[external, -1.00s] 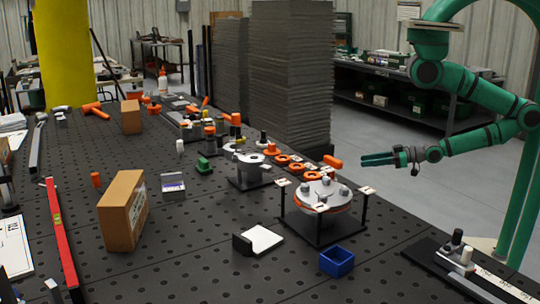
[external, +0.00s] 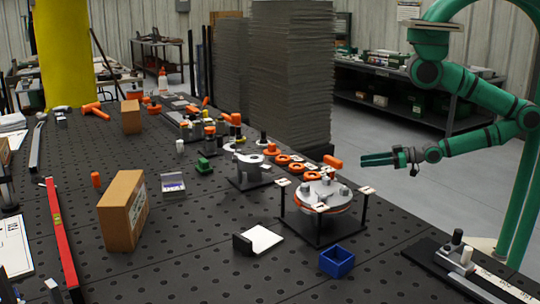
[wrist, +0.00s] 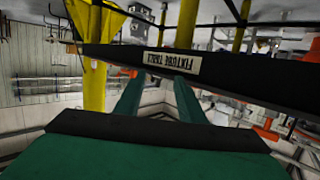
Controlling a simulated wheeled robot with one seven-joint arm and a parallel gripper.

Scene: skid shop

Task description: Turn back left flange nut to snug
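The flange (external: 322,203) is a round grey plate with an orange rim, on a black stand near the right edge of the table. Several grey nuts (external: 343,189) stand on its top; they are too small to tell how far each is turned. I cannot tell for sure which is the back left one. My gripper (external: 364,160) is in the air beyond the table's right edge, above and to the right of the flange, touching nothing. In the wrist view its two green fingers (wrist: 158,90) are apart with nothing between them. The flange is not clearly visible in that view.
The black perforated table (external: 200,265) holds a blue bin (external: 337,261), a cardboard box (external: 122,210) and orange clamps (external: 282,160). Posts with small white tags stand around the flange. The wrist view shows the table's edge label (wrist: 172,63), upside down.

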